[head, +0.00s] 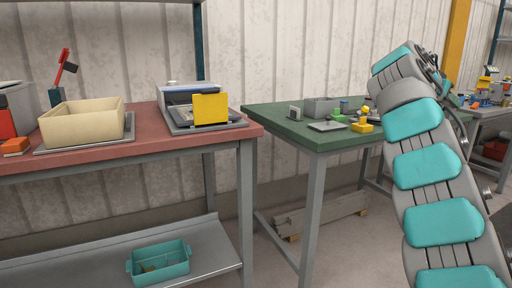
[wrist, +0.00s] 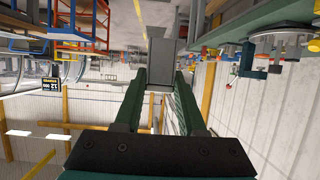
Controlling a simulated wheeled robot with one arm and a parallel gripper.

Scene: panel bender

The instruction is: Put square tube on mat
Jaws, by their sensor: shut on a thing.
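My gripper (wrist: 162,82) shows in the wrist view, with its two dark green fingers closed on a grey square tube (wrist: 162,52). The tube stands out past the fingertips and appears clear of any surface. In the head view I cannot make out the gripper or the tube; my arm is at the right. I cannot tell for sure which thing is the mat. A flat grey sheet (head: 130,137) lies under a beige bin on the red bench, and a small grey plate (head: 327,126) lies on the green table.
The beige bin (head: 84,129) and a machine with a yellow block (head: 210,108) stand on the red bench (head: 150,116). The green table (head: 290,128) carries a grey box (head: 322,107) and small yellow parts. A teal crate (head: 160,263) sits on the lower shelf.

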